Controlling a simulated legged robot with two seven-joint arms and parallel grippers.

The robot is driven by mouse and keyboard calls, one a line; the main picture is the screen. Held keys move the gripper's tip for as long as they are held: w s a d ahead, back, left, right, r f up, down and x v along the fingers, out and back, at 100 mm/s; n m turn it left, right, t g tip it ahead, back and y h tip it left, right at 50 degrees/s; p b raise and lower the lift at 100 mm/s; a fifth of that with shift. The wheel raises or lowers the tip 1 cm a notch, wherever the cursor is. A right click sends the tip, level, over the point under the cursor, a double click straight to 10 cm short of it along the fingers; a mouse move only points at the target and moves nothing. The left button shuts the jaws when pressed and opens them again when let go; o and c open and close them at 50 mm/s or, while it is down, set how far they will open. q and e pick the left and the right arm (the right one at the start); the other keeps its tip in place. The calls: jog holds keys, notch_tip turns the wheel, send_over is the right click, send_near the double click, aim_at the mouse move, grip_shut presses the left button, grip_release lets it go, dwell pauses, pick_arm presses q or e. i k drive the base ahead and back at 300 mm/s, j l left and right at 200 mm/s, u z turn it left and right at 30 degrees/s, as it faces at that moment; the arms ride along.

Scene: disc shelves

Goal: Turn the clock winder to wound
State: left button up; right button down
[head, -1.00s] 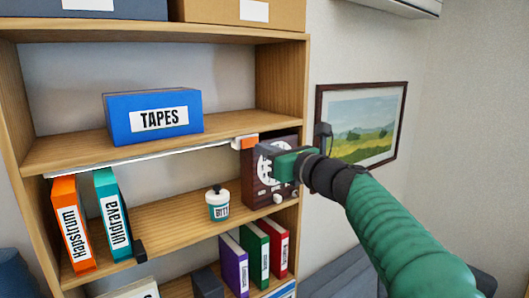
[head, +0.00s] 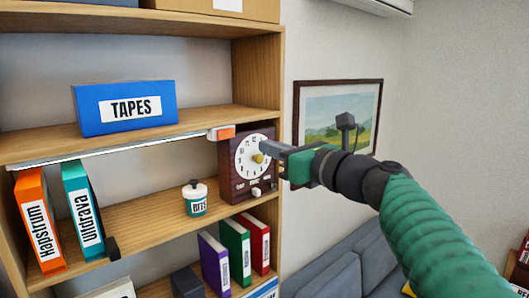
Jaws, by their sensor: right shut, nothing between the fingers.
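The clock (head: 229,172) is a dark brown wooden box with a round white dial, standing at the right end of the middle shelf. A small yellow knob (head: 260,157) shows at the dial's centre right, perhaps the winder. A pale knob (head: 256,192) sits low on the clock's front among small labels too small to read. My right gripper (head: 264,147) is shut and empty, its fingertips pointing left at the dial's right edge, just above the yellow knob. I cannot tell whether it touches the clock. My left gripper is out of view.
A light bar with an orange end (head: 222,132) runs under the shelf above the clock. A BITS jar (head: 196,200) stands left of the clock. A blue TAPES box (head: 125,108) is above, binders (head: 235,245) below. A framed picture (head: 338,118) hangs at right.

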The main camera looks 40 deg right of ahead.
aim_at(273, 186)
jog(key=z, duration=1.25)
jog(key=i+l+u, duration=0.15)
jog(key=u, duration=0.25)
jog(key=i+l+u, duration=0.15)
jog(key=u, duration=0.3)
jog(key=i+l+u, duration=0.1)
jog(key=l+u, duration=0.3)
jog(key=i+j, duration=0.05)
jog(key=j, duration=0.05)
